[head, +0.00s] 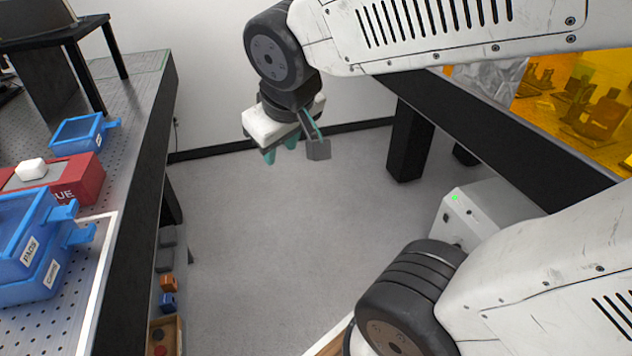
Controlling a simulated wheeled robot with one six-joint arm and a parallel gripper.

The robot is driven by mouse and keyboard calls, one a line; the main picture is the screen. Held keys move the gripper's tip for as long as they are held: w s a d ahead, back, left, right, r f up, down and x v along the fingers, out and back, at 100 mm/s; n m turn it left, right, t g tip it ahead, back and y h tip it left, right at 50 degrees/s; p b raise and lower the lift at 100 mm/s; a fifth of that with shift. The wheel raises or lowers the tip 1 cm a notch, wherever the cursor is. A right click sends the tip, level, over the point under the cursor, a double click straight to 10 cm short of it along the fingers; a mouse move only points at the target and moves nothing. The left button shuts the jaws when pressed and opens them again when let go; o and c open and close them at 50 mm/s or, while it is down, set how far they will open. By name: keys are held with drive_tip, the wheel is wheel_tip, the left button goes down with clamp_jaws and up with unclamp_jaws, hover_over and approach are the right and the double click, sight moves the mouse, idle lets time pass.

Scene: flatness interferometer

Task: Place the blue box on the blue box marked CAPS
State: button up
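Two open blue boxes sit stacked at the lower left on the perforated tabletop. The upper box (22,222) and the lower box (40,282) each have a white label on the near side. Another blue box (78,131) stands alone farther back on the same table. My gripper (290,146), with teal fingertips, hangs over the floor right of the table, apart from all the boxes. Its fingers look spread, with nothing seen between them.
A red block (62,183) with a white piece (31,170) on it stands between the boxes. A black stand (88,62) is behind. A dark bench (500,125) is at right. The middle floor is clear.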

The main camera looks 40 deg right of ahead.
drive_tip(key=s+m+g+y, duration=0.1)
drive_tip(key=s+g, duration=0.3)
drive_tip(key=s, duration=0.7)
drive_tip(key=shift+s+a+f+y, duration=0.3)
drive_tip(key=shift+a+f, duration=0.05)
idle(1.3)
